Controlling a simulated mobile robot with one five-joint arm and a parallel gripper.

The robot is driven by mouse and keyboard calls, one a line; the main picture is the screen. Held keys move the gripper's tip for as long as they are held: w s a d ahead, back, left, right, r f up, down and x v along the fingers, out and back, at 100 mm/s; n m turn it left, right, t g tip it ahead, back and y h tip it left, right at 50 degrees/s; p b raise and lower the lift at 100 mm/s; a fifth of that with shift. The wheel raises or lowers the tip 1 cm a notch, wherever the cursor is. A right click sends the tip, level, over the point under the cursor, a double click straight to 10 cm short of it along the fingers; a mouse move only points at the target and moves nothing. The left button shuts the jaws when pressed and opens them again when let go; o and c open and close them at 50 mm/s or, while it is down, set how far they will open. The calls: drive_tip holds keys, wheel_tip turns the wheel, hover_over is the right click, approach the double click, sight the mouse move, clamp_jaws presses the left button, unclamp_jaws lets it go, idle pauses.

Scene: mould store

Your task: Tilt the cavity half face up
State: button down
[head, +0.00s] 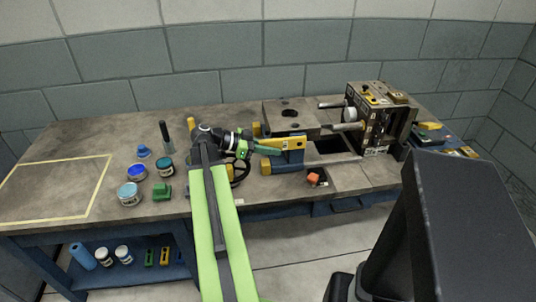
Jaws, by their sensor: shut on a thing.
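My gripper (247,147), at the end of the green arm, is left of the stand.
An upright mould half (378,124) with pins pointing left stands at the right, beyond a dark opening (329,146). Tins (129,194) and a green block (162,192) stand left. The yellow-outlined area (50,187) is clear.

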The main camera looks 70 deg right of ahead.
drive_tip(key=shift+s+a+f, duration=0.1)
drive_tip(key=c, duration=1.4)
unclamp_jaws()
drive_tip(key=shift+s, duration=0.1)
drive_tip(key=shift+w+r, duration=0.3)
drive_tip(key=shift+w, duration=0.15)
drive_tip(key=p+v, duration=0.6)
drive_tip(key=v, duration=1)
drive_tip(key=shift+w+a, duration=0.2)
drive_tip(key=shift+r, duration=0.1)
